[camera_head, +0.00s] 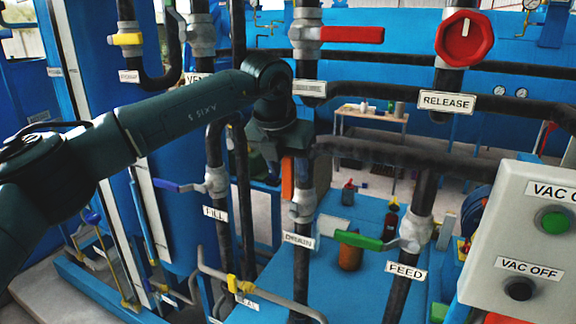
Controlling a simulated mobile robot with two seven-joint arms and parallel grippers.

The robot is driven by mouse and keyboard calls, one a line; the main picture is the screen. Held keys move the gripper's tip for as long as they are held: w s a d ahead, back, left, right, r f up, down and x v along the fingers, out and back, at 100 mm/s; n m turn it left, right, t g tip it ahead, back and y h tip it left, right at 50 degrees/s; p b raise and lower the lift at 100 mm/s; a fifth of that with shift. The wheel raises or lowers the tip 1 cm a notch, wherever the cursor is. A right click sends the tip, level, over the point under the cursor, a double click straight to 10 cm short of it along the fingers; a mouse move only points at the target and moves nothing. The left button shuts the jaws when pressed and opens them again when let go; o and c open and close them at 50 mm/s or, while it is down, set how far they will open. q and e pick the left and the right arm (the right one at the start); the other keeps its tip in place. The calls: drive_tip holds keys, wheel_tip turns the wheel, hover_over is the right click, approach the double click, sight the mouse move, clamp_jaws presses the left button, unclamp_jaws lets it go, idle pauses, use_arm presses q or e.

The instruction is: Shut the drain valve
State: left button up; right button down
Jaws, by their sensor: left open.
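The drain valve (302,206) is a grey valve body on a dark vertical pipe, above a label reading DRAIN (298,240). An orange lever (287,180) stands upright beside this pipe, roughly in line with it, and seems to belong to the drain valve. My left gripper (281,150) points down just above the lever, and its body covers the lever's upper end. It is open; I cannot tell whether its fingers touch the lever. My right gripper is not in view.
The fill valve's blue lever (180,187) is to the left, the feed valve's green lever (358,240) to the right. A red lever (352,34) and red release knob (464,38) are above. A dark horizontal pipe (400,156) and grey control box (525,240) bound the right.

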use_arm(q)
drive_tip(key=shift+c, duration=0.2)
clamp_jaws()
drive_tip(key=shift+a, duration=0.1)
drive_tip(key=w+a+f+n+g+h+p, duration=0.1)
drive_tip(key=w+a+f+g+h, duration=0.1)
drive_tip(key=a+h, duration=0.4)
drive_tip(key=shift+w+a, duration=0.35)
drive_tip(key=shift+w, duration=0.1)
idle(0.5)
drive_tip(key=shift+f, duration=0.1)
